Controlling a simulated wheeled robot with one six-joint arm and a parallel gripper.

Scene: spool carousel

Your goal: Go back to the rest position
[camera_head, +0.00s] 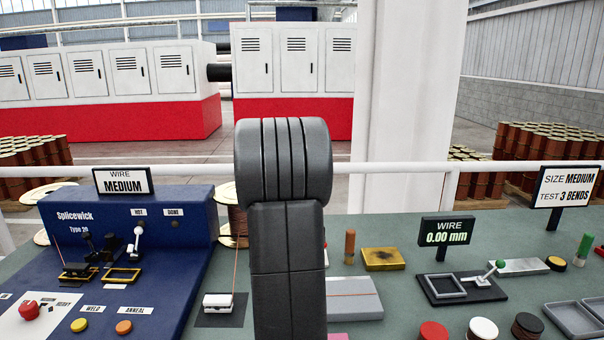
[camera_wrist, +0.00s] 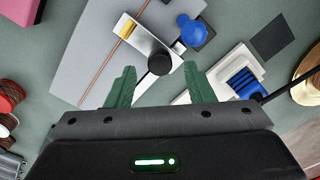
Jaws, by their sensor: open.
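My gripper (camera_wrist: 160,88) shows in the wrist view with its two green fingers apart and nothing between them. Past the fingertips is a white fixture (camera_wrist: 140,38) with a black round knob (camera_wrist: 160,63) and a blue knob (camera_wrist: 193,33). Beside it lies a grey board (camera_wrist: 82,75) with a copper-coloured line. A white block with blue slots (camera_wrist: 243,80) is right of the fingers. In the head view my dark arm stands upright in the middle and hides part of the bench; the gripper itself does not show there.
The blue Splicewick machine (camera_head: 135,212) stands at the left of the green bench. A wire display reading 0.00 mm (camera_head: 446,231), a lever fixture (camera_head: 462,288), a sign (camera_head: 567,187) and several spools, such as a red one (camera_head: 433,331), are at the right. A white rail (camera_head: 400,168) runs behind.

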